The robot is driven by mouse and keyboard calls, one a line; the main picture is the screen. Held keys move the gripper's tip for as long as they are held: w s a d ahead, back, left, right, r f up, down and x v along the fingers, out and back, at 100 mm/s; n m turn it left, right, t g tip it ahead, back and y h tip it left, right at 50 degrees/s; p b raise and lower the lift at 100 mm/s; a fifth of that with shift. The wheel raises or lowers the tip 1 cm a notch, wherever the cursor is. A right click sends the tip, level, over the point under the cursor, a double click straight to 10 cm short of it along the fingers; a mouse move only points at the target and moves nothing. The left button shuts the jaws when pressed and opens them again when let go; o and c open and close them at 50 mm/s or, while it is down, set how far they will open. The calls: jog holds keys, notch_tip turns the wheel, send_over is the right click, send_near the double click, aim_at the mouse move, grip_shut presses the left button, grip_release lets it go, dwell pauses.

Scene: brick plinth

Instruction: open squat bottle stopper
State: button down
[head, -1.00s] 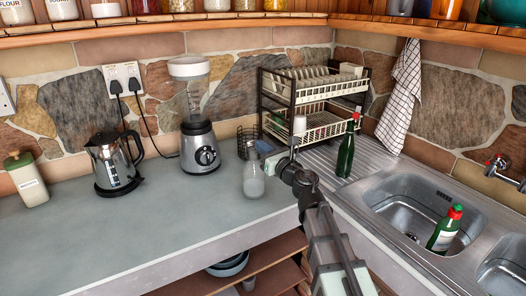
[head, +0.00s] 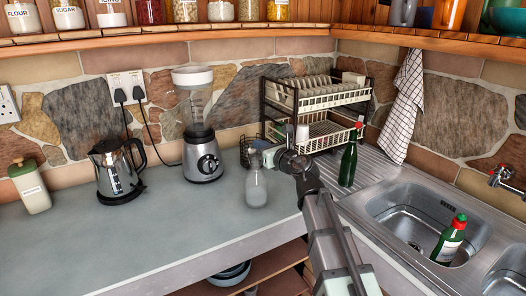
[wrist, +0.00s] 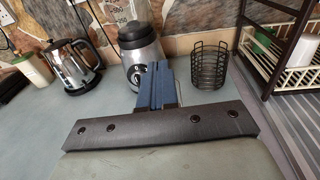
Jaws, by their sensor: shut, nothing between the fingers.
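A squat clear bottle with pale contents (head: 256,190) stands upright on the grey counter, near its front right corner. Its top is small and close to my gripper in the head view, so I cannot make out the stopper clearly. My gripper (head: 258,146) is at the bottle's top right in the picture; whether it touches the bottle I cannot tell. In the wrist view its blue fingers (wrist: 157,72) are together and empty. The bottle is not recognisable in the wrist view.
A blender (head: 202,150) and kettle (head: 117,172) stand at the back left. A wire basket (wrist: 209,66) and dish rack (head: 318,98) are behind my gripper. A green bottle (head: 348,165) stands on the drainer; another (head: 449,242) is in the sink (head: 400,215). The counter's left front is clear.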

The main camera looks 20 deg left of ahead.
jog(key=shift+w+a+r, duration=0.75)
jog(key=shift+w+a, duration=0.1)
jog(key=shift+a, duration=0.15)
jog(key=shift+r+x, duration=0.15)
jog(key=shift+x, duration=0.55)
jog(key=shift+r+x, duration=0.15)
jog(key=shift+x, duration=0.55)
jog(key=shift+a, duration=0.1)
